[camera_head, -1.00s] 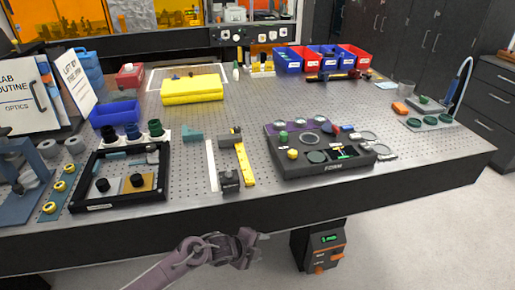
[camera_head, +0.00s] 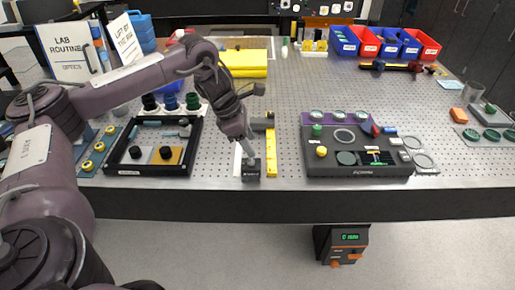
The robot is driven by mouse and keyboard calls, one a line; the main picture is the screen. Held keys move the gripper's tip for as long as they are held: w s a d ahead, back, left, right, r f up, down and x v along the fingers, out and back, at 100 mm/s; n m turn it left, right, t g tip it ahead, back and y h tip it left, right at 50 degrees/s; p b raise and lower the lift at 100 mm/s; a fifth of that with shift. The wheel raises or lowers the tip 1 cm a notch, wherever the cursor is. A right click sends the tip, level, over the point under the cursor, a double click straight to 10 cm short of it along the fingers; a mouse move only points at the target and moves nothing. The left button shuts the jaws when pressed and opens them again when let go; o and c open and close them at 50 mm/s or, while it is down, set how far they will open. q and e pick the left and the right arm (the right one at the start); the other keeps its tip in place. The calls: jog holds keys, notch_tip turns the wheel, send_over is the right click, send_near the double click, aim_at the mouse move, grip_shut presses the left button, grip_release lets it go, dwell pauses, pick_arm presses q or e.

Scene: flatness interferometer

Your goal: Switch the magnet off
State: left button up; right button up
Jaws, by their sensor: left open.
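A small dark block (camera_head: 251,173) with pale lettering on its front sits at the front edge of the perforated table; it looks like a magnetic base. My left gripper (camera_head: 249,157) points down at it from above, its fingers at the block's top. The fingers are apart, but I cannot tell whether they touch the block. The gripper hides most of the block's top, and any switch on it is too small to tell. My right gripper is not in view.
A yellow strip (camera_head: 271,153) lies just right of the block. A black-framed tray (camera_head: 111,160) is to the left, and a dark instrument panel (camera_head: 357,171) to the right. A yellow case (camera_head: 243,63) lies behind.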

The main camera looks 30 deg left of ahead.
aim_at(249, 161)
pick_arm(q)
jog(key=shift+m, duration=0.4)
notch_tip(249, 161, down, 5)
jog(key=shift+w+a+p, duration=0.1)
jog(key=shift+p, duration=0.9)
jog(key=c, duration=1)
